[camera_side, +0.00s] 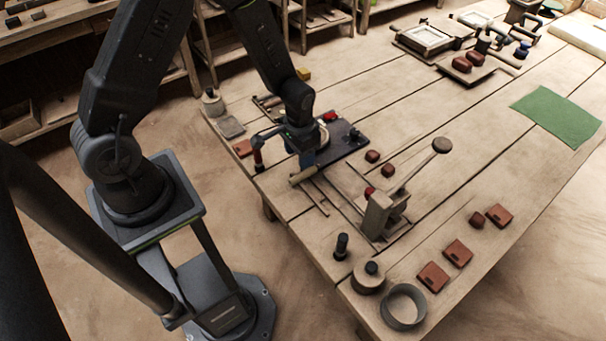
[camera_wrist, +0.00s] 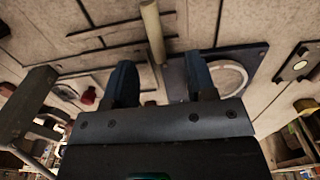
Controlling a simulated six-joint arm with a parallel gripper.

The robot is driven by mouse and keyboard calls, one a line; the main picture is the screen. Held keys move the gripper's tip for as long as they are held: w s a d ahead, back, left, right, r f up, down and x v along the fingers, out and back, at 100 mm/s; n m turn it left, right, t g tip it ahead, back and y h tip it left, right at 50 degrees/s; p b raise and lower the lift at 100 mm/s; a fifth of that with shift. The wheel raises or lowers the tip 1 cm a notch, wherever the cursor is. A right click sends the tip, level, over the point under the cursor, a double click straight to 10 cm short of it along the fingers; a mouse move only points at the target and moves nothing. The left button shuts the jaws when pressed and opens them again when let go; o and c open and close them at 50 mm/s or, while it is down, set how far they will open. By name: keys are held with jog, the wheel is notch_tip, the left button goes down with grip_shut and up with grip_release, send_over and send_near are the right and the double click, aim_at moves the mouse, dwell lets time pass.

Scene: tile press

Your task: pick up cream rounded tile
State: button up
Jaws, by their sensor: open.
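My gripper (camera_side: 307,160) hangs pointing down over the near left part of the table, beside a dark plate (camera_side: 350,143).
A pale wooden roller (camera_side: 302,175) lies just in front of my gripper. A press with a long lever (camera_side: 385,210) stands to the right. Dark red lumps (camera_side: 372,156), brown tiles (camera_side: 458,253) and a grey ring (camera_side: 403,306) lie around. The table's middle right is clear up to a green cloth (camera_side: 556,116).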

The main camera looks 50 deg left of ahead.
aim_at(303, 173)
jog(key=shift+w+d+f, duration=0.1)
jog(key=shift+d+f, duration=0.05)
jog(key=shift+f, duration=0.95)
jog(key=shift+w+d+f, duration=0.1)
jog(key=shift+f, duration=0.95)
jog(key=shift+w+d+f, duration=0.1)
jog(key=shift+d+f, duration=0.05)
jog(key=shift+f, duration=0.95)
jog(key=shift+c, duration=0.4)
grip_shut()
